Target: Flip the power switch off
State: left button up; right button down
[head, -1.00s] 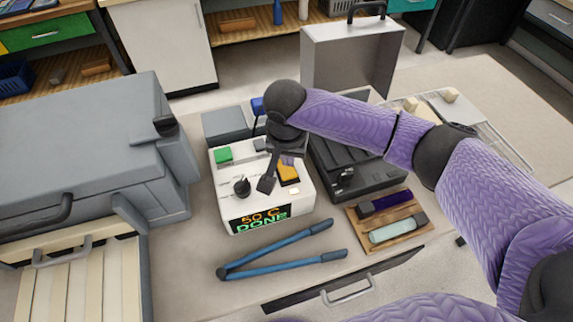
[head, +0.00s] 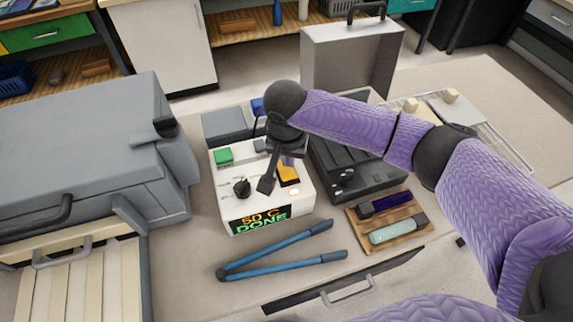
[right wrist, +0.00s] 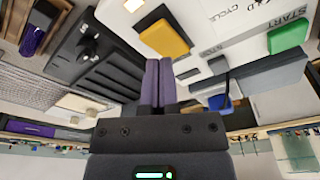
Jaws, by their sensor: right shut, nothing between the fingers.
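The white control box (head: 236,194) stands on the bench in the head view, with a display reading "50 C DONE". The yellow-orange power switch (head: 289,174) is on its top panel at the right. It also shows in the right wrist view (right wrist: 164,39). My right gripper (head: 289,160) is over the panel, just behind the switch, its purple fingers pointing down. In the right wrist view the fingers (right wrist: 159,62) are shut together and empty, close beside the switch; I cannot tell whether they touch it. My left gripper is out of view.
A grey furnace-like cabinet (head: 80,140) stands left. Blue-handled tongs (head: 275,252) lie in front. A black case (head: 365,180) and a wooden tray (head: 402,240) are right.

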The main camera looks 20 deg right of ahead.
aim_at(286, 170)
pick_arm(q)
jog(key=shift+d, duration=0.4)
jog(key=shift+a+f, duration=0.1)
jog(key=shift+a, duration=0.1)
pick_arm(e)
jog(key=shift+f, duration=0.25)
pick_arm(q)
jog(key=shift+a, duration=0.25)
pick_arm(e)
jog(key=shift+f, duration=0.2)
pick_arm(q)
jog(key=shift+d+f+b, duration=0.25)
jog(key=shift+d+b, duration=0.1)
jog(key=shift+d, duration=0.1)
pick_arm(e)
jog(key=shift+f, duration=0.55)
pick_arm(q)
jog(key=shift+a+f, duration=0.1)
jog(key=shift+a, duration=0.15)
pick_arm(e)
jog(key=shift+f, duration=0.3)
